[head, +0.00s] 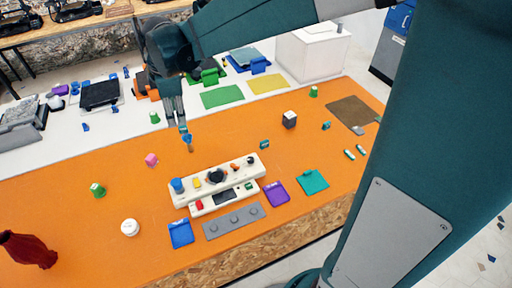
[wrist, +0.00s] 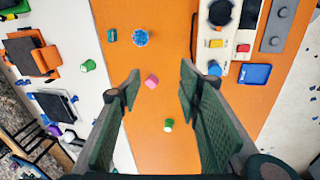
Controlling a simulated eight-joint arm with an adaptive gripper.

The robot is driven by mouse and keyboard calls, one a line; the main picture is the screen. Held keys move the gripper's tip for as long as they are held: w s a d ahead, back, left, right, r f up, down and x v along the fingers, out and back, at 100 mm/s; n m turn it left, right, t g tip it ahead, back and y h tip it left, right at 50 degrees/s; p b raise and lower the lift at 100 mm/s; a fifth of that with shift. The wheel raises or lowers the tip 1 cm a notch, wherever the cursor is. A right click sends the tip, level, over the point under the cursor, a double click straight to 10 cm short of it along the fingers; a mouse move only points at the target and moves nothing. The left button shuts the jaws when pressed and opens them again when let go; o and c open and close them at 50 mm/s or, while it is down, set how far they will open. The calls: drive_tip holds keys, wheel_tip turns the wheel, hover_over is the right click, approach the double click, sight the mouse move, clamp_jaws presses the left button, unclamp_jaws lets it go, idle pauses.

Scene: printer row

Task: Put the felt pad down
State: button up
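My gripper (wrist: 158,76) is open, its two green-grey fingers wide apart with nothing held between them. In the head view the gripper (head: 178,121) points down over the far side of the orange table. A small blue speckled roundish piece (wrist: 140,38) shows beyond the fingertips in the wrist view; I cannot tell for sure whether it is the felt pad. In the head view a small blue piece (head: 187,139) shows just below the fingertips, partly hard to make out. A pink cube (wrist: 151,81) lies on the table and appears in the gap between the fingers.
A cream control panel (head: 216,176) with knobs stands near the table's front. Green cups (head: 97,190), a white jar (head: 130,227) and a dark red vase (head: 30,250) are to the left. Flat green (head: 222,96) and yellow (head: 268,84) sheets lie on the white counter behind.

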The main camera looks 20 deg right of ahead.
drive_tip(key=s+d+r+m+t, duration=0.2)
drive_tip(key=s+d+r+m, duration=0.3)
drive_tip(key=s+d+m, duration=0.6)
drive_tip(key=s+d+f+m+t, duration=0.1)
drive_tip(key=s+d+m, duration=0.2)
drive_tip(key=s, duration=0.5)
drive_tip(key=s+d+f+m+t, duration=0.1)
drive_tip(key=s+d+m, duration=0.2)
drive_tip(key=s, duration=0.6)
drive_tip(key=shift+f+t+h, duration=0.25)
drive_tip(key=shift+t+h, duration=0.05)
